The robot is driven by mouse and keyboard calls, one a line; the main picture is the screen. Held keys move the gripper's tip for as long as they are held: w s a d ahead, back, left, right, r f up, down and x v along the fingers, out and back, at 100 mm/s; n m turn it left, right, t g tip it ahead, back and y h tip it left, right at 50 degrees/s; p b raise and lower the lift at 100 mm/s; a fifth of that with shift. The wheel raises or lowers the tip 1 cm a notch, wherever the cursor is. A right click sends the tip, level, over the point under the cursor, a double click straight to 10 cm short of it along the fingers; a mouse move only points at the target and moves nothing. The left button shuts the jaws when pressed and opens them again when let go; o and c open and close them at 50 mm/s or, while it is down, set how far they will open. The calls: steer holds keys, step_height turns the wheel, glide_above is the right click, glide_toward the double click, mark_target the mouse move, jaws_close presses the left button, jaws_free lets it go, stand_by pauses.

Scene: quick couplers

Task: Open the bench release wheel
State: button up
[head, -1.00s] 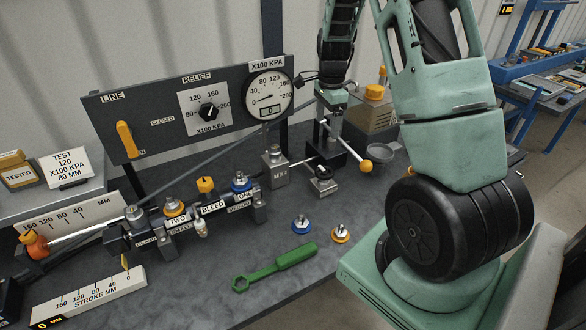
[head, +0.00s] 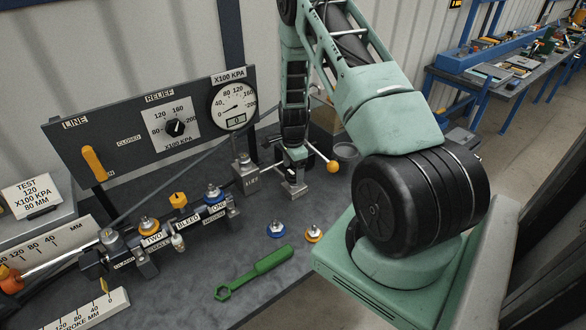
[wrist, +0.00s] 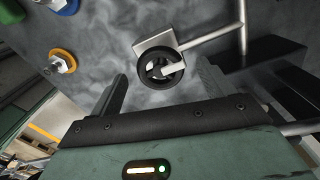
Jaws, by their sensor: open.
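The release wheel (wrist: 153,81), a small black ring with a pale metal bar across it, sits on a square metal block (wrist: 150,43) in the wrist view. A metal rod runs from the block to the upper right. My gripper (wrist: 161,75) is open, with its two dark fingers to the left and right of the wheel. I see no clear contact. In the head view my gripper (head: 295,158) points down just above the metal block (head: 293,188), and hides the wheel.
An orange-knobbed lever (head: 333,166) stands close right of my gripper. The block marked with a label (head: 246,176) is close left. Two loose couplers, blue (head: 276,230) and orange (head: 314,234), and a green wrench (head: 254,273) lie in front on the bench.

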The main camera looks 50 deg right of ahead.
steer(key=shift+f, duration=0.8)
steer(key=c, duration=1)
